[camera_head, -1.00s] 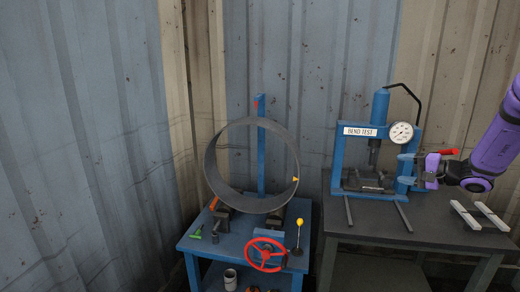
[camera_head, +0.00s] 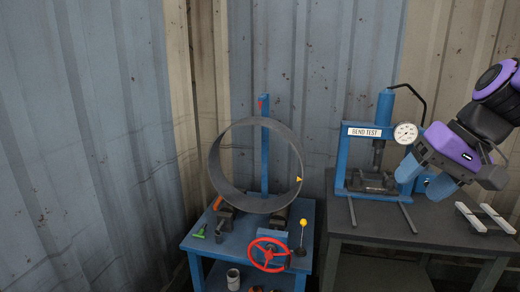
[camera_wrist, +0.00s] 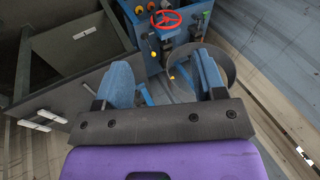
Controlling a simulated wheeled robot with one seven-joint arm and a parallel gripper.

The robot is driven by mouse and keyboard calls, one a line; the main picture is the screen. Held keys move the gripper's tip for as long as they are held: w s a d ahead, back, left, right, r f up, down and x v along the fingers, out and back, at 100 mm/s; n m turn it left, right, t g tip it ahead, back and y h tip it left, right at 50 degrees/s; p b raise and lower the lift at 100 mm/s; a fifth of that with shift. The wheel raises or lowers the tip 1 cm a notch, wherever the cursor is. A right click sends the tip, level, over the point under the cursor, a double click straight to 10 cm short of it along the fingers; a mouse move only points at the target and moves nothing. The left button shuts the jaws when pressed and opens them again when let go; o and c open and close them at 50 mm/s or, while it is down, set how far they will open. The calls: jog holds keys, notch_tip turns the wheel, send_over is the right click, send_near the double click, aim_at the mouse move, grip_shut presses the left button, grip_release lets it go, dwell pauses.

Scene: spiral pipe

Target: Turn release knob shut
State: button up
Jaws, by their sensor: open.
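My gripper (camera_head: 425,177) is open and empty, with two blue fingers spread apart. In the head view it is in front of the right side of the blue bend test press (camera_head: 352,152). The fingers also show in the wrist view (camera_wrist: 165,85), with no knob visible between them. The release knob cannot be made out in either current view. The part of the press on its right side, where red-tipped parts showed earlier, is now mostly hidden behind my gripper. The press has a white round gauge (camera_head: 405,134) on its upper right.
The press stands on a dark table (camera_head: 375,228) with pale bars (camera_head: 484,219) at its right. On the left, a blue bench (camera_head: 214,247) carries a large grey pipe ring (camera_head: 217,169), a red handwheel (camera_head: 268,254) and a yellow-knobbed lever (camera_head: 303,222). A corrugated wall stands behind.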

jog(key=s+d+t+h, duration=0.1)
jog(key=s+h, duration=0.1)
jog(key=s, duration=0.3)
jog(key=s+d+r+n+t+h, duration=0.1)
jog(key=s+h, duration=0.1)
jog(key=s, duration=0.3)
jog(key=shift+s+d+n+t+h, duration=0.25)
jog(key=shift+d+n+t+h, duration=0.05)
jog(key=shift+d+h, duration=0.1)
dwell(0.3)
